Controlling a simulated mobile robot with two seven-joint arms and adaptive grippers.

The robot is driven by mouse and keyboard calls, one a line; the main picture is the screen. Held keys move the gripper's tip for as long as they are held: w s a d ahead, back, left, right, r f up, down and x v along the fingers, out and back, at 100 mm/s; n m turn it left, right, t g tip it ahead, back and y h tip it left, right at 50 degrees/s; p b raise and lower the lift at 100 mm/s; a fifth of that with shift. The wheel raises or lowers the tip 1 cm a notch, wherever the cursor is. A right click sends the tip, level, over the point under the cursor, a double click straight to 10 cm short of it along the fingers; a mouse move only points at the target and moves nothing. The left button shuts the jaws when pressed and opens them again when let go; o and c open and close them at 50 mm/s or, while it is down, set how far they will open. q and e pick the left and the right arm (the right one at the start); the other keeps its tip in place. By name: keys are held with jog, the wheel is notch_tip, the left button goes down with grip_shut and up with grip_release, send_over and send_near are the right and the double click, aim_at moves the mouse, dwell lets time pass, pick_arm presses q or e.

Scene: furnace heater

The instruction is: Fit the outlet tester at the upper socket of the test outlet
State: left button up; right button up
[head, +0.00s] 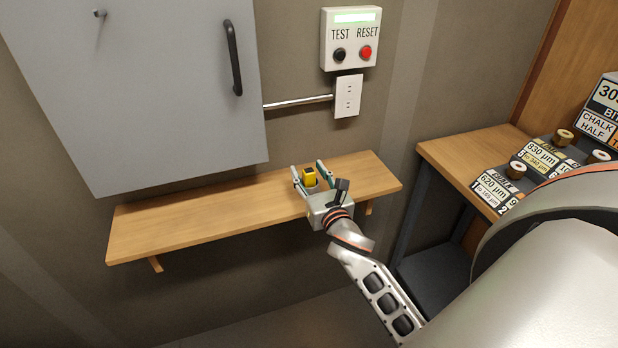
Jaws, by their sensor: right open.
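A small yellow and black outlet tester (310,177) is on or just above the wooden shelf, toward its right part. My right gripper (312,177) is open, with one finger on each side of the tester. I cannot tell whether the fingers touch it. The white test outlet (347,95) is on the wall above the shelf, right of the conduit, with an upper and a lower socket. Both sockets look empty. My left gripper is not in view.
The wooden shelf (190,222) is otherwise bare. A grey cabinet (150,90) with a dark handle hangs at upper left. A metal conduit (298,102) runs to the outlet. A TEST/RESET box (350,40) sits above it. A side table (470,160) holds labelled items at right.

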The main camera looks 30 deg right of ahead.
grip_shut()
notch_tip(320, 180, up, 8)
jog(key=shift+f+p, duration=0.15)
jog(key=shift+p, duration=1.1)
notch_tip(320, 180, up, 7)
jog(key=p, duration=0.1)
notch_tip(320, 180, up, 5)
send_over(309, 170)
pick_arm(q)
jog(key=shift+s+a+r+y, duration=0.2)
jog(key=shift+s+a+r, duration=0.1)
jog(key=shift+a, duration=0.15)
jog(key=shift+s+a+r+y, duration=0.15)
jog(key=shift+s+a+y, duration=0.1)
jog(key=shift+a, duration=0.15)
pick_arm(e)
jog(key=shift+r, duration=0.2)
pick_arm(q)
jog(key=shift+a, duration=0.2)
